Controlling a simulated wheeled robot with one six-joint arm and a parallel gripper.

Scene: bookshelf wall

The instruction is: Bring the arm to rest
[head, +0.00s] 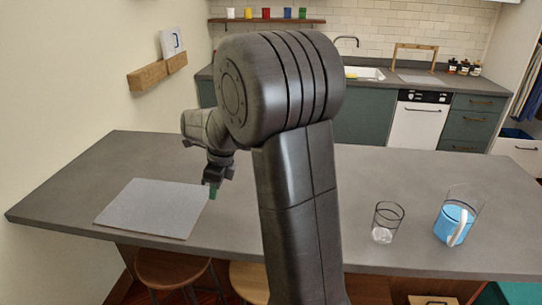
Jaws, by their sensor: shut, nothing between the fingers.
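My arm rises through the middle of the head view and bends down to the left. My gripper (213,190) points down above the grey counter, just beside the right edge of a light grey mat (152,208). Its fingers are small in the view and partly dark; they look shut, with nothing seen held. Whether the fingertips touch the counter I cannot tell.
The grey counter (360,185) is clear around the arm. A glass (387,222) and a jug with blue liquid (454,222) stand at its right. Stools (170,268) are below the front edge.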

